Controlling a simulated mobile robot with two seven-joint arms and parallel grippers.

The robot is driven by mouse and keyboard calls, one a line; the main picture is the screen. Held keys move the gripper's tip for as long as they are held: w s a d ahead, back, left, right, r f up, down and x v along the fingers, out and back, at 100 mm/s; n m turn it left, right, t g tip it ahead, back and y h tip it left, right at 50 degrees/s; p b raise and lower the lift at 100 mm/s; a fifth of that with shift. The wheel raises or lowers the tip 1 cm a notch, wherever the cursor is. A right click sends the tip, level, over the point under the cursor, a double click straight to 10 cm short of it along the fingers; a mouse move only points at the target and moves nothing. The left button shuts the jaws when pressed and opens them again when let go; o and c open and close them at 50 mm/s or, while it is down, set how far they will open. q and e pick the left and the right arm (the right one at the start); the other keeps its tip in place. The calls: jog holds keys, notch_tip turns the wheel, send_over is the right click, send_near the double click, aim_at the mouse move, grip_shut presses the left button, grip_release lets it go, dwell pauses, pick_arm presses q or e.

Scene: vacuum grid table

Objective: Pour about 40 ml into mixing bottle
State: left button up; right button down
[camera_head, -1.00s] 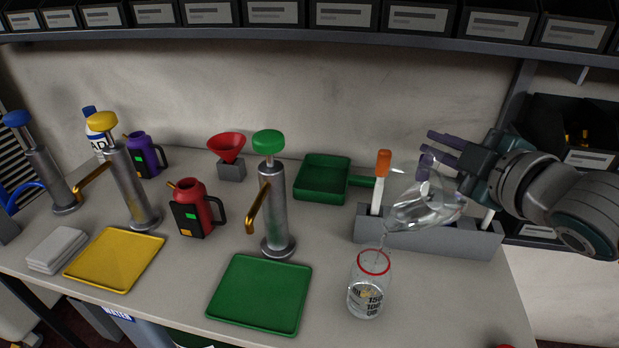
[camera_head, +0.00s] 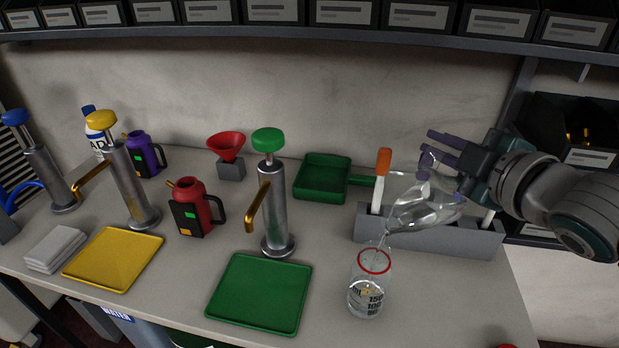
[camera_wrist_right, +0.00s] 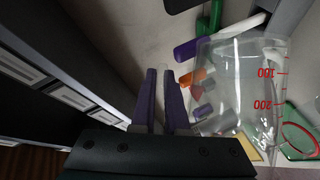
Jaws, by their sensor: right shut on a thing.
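The mixing bottle (camera_head: 367,297) is a clear upright vessel with a red rim and black volume marks. It stands on the table right of the green tray, with some liquid in its lower part. My right gripper (camera_head: 430,160) is shut on a clear glass jug (camera_head: 425,208), tilted with its mouth to the left above the bottle. A thin stream runs from the jug's lip down into the bottle. In the right wrist view the purple fingers (camera_wrist_right: 165,95) are beside the jug (camera_wrist_right: 238,85), which has red marks. My left gripper is not in view.
A grey rack (camera_head: 430,238) with an orange-handled tool (camera_head: 382,165) is just behind the bottle. The green tray (camera_head: 258,293) and green-topped pump (camera_head: 273,210) stand to the left. Dark bins line the shelf above. The table right of the bottle is clear.

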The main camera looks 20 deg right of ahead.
jog(key=shift+a+r, duration=0.1)
jog(key=shift+r, duration=0.05)
dwell(0.3)
jog(key=r+p, duration=0.1)
jog(key=d+r+p, duration=0.1)
jog(key=p, duration=0.1)
jog(key=shift+w+r+m, duration=0.1)
jog(key=shift+r+m, duration=0.05)
jog(key=shift+m, duration=0.15)
jog(key=shift+w+d+m+g+y+p, duration=0.15)
jog(key=shift+d+m+g+y+p, duration=0.2)
jog(key=shift+d+m+p, duration=0.35)
jog(key=shift+w+d+r+m+y, duration=0.1)
jog(key=shift+w+d+m+y, duration=0.15)
jog(key=shift+m, duration=0.2)
jog(key=shift+d+m+y, duration=0.15)
jog(key=shift+m+y, duration=0.15)
jog(key=shift+m, duration=0.15)
